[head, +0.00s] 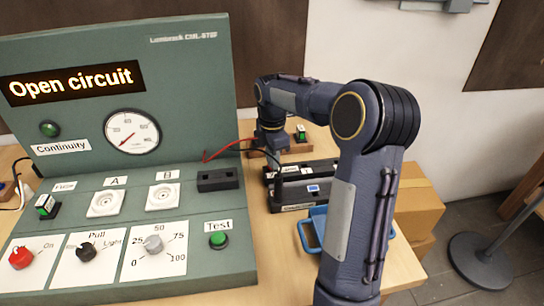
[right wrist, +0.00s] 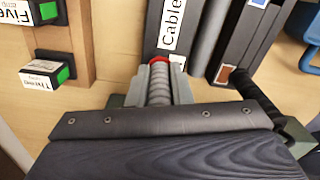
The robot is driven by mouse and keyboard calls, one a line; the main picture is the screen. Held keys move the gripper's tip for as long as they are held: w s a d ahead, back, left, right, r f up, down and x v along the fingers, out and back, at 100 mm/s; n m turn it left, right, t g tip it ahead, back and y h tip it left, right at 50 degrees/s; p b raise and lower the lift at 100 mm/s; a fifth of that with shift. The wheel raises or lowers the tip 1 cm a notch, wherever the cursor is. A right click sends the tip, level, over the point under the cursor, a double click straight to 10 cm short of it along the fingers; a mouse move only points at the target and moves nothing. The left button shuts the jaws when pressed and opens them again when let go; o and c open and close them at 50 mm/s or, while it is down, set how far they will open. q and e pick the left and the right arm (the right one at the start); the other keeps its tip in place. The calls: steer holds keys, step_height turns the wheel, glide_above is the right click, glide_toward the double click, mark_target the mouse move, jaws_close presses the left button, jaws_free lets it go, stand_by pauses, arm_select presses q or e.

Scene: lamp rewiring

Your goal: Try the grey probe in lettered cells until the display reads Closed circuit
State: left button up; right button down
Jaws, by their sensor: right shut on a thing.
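The display (head: 72,83) on the green test panel reads "Open circuit". No lettered cells show clearly on the boxes. Sockets marked A (head: 105,203) and B (head: 163,197) are on the panel. My left gripper is not in view.
A red lead (head: 228,147) runs from the panel toward my right gripper. A wooden block (right wrist: 75,40) with labelled, green-ended pieces stands left in the wrist view. A blue tray (head: 309,236) and cardboard box (head: 417,207) are right of the panel.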

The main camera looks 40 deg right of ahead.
steer(key=shift+d+f+b, duration=0.2)
steer(key=shift+f+b, duration=0.15)
steer(key=shift+f, duration=0.35)
stand_by(0.9)
steer(key=c, duration=1.2)
jaws_free()
steer(key=shift+s, duration=0.1)
steer(key=shift+c, duration=0.2)
steer(key=shift+a, duration=0.1)
step_height(320, 180, up, 8)
steer(key=shift+f+p, duration=0.1)
steer(key=shift+p, duration=0.2)
